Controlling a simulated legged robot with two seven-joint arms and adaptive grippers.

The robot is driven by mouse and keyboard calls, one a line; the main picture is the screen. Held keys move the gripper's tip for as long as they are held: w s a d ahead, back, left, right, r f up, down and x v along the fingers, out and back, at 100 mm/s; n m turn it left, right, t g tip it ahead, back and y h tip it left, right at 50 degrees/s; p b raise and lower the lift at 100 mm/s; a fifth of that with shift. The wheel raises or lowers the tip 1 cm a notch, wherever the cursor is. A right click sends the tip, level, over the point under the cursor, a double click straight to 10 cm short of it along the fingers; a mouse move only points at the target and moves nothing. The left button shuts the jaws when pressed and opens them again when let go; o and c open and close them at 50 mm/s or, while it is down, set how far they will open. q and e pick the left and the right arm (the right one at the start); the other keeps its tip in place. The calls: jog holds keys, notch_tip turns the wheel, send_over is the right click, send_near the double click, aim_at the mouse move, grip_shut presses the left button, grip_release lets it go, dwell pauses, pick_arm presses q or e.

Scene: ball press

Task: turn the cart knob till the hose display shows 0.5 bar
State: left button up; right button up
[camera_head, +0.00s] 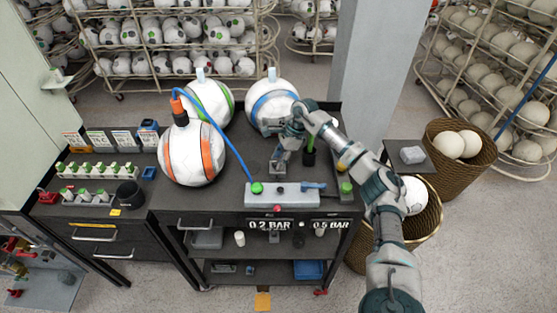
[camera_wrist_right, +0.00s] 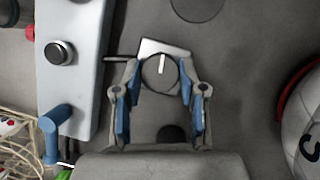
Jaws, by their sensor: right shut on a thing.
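The cart knob (camera_wrist_right: 161,73) is a round grey dial with a white pointer line, upright in the right wrist view, beside a pale plate. My right gripper (camera_wrist_right: 159,82) is shut on it, one blue-padded finger on each side. In the head view my right gripper (camera_head: 282,160) reaches down to the cart top (camera_head: 232,180) and mostly hides the knob. On the cart front one readout (camera_head: 269,225) shows 0.2 BAR and another label (camera_head: 331,225) shows 0.5 BAR. The blue hose (camera_head: 216,122) runs from the orange fitting on the orange-striped ball (camera_head: 191,153) to the white panel. My left gripper is not in view.
The white panel (camera_head: 290,200) with buttons and a blue lever lies along the cart's front edge. A green-striped ball (camera_head: 208,101) and a blue-striped ball (camera_head: 272,107) stand behind. Baskets of balls (camera_head: 470,170) stand at right. A side bench with small parts is at left.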

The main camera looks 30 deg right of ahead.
jog(key=shift+w+d+r+n, duration=0.15)
jog(key=shift+r+n, duration=0.15)
jog(key=shift+n, duration=0.6)
jog(key=o, duration=0.9)
jog(key=shift+o, duration=1.2)
jog(key=shift+d+f+g, duration=0.15)
jog(key=shift+f+g, duration=0.05)
jog(key=shift+g, duration=0.1)
